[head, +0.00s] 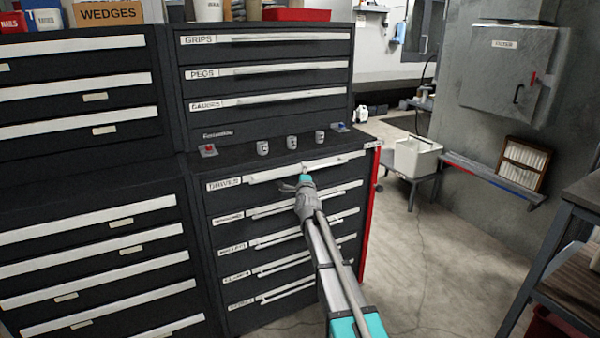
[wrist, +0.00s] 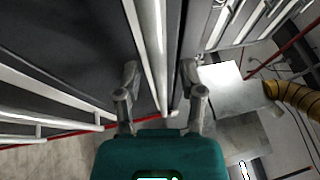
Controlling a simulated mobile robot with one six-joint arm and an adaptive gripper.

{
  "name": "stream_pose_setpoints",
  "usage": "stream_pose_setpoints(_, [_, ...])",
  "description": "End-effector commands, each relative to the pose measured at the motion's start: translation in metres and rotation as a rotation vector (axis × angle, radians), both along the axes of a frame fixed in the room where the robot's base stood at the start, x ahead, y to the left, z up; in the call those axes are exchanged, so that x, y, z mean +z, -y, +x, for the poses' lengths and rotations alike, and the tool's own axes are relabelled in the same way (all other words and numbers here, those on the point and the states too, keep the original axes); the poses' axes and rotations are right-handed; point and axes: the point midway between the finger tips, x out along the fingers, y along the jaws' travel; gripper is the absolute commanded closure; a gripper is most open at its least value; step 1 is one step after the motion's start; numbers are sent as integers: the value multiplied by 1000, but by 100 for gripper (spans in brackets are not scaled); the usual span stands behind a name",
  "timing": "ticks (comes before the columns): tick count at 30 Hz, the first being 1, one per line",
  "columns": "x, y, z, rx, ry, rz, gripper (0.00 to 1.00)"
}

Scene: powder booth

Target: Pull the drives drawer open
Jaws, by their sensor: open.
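The drives drawer (head: 223,183) is the top drawer of the lower middle cabinet, labelled DRIVES. Its front looks flush with the cabinet. Its long pale handle (head: 335,161) runs across the upper part of the front. My gripper (head: 301,178) is at the middle of this handle and covers part of it in the head view. In the wrist view, my gripper (wrist: 160,74) is open, with one finger on each side of a long pale rail (wrist: 153,50), which looks like the handle. I cannot tell whether either finger touches it.
Similar drawers lie below, with the handle of the second drawer (head: 335,188) close under my gripper. Small grey cups (head: 292,142) stand on the ledge above. A white bin (head: 416,158) stands on a low table at right. The floor (head: 430,260) right of the cabinet is clear.

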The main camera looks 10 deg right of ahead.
Motion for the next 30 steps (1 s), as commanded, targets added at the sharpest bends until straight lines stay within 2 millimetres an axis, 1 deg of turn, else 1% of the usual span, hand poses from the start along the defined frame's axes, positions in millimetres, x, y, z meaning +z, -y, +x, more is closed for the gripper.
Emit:
stream_pose_setpoints(4, [0, 0, 0, 0, 0, 0, 49])
stream_pose_setpoints(5, [0, 0, 0, 0, 0, 0, 53])
stream_pose_setpoints(6, [0, 0, 0, 0, 0, 0, 60])
stream_pose_setpoints(11, [0, 0, 0, 0, 0, 0, 90])
stream_pose_setpoints(12, [0, 0, 0, 0, 0, 0, 97])
stream_pose_setpoints(13, [0, 0, 0, 0, 0, 0, 100])
stream_pose_setpoints(20, [0, 0, 0, 0, 0, 0, 100])
stream_pose_setpoints(21, [0, -13, 0, 3, -1, 1, 100])
stream_pose_setpoints(26, [0, -2, -4, 1, -1, -1, 100])
stream_pose_setpoints(30, [0, 4, -14, -1, 0, -1, 100])
